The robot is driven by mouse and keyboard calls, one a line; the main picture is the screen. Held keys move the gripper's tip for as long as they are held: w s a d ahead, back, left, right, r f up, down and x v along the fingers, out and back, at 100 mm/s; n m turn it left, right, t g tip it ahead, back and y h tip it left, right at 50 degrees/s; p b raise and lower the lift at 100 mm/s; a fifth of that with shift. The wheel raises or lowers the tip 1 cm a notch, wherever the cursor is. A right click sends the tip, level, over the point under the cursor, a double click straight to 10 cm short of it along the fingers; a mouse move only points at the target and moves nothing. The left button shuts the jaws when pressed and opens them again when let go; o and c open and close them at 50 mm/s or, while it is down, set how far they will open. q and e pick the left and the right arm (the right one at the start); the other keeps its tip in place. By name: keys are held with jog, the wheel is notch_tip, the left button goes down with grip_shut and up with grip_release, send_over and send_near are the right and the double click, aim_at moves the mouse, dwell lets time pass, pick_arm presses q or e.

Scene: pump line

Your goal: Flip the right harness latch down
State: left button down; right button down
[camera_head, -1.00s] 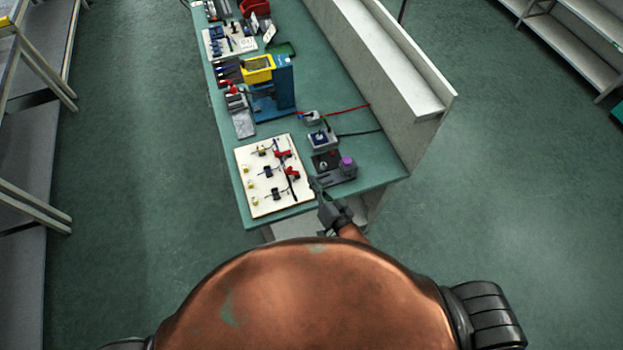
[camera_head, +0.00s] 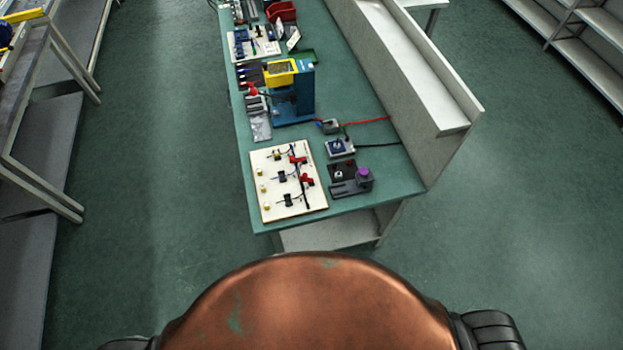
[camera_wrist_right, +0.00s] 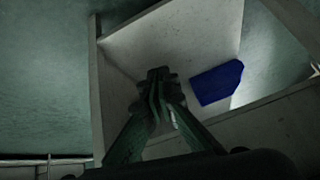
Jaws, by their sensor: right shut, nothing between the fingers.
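The cream harness board (camera_head: 270,205) lies on the near end of the green bench in the head view. It carries two red latches, one farther back (camera_head: 297,160) and one nearer (camera_head: 306,178), along a dark cable at its right side. Both are too small to tell whether they are up or down. My right gripper (camera_wrist_right: 160,78) shows only in the wrist view, with its fingers together and empty. It is away from the board, with pale panels and a blue object (camera_wrist_right: 217,82) behind it. My left gripper is out of view.
A dark fixture with a purple knob (camera_head: 364,173) stands right of the board. A small box with a blue top (camera_head: 340,147) and a blue-and-yellow press (camera_head: 293,92) stand farther back. A pale raised ledge (camera_head: 420,70) runs along the bench's right side.

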jog(key=s+d+f+g+b, duration=0.1)
jog(key=s+d+f+g, duration=0.1)
jog(key=s+f, duration=0.5)
jog(key=s+d+f+n+g, duration=0.1)
jog(key=s+d+f, duration=0.4)
jog(key=s, duration=0.9)
jog(key=s+d+f+g+h+b, duration=0.1)
jog(key=s+d+f+g, duration=0.2)
jog(key=s+f, duration=0.6)
jog(key=shift+s+d+f+n+b, duration=0.15)
jog(key=shift+s+f+n+b, duration=0.2)
jog(key=shift+s, duration=0.6)
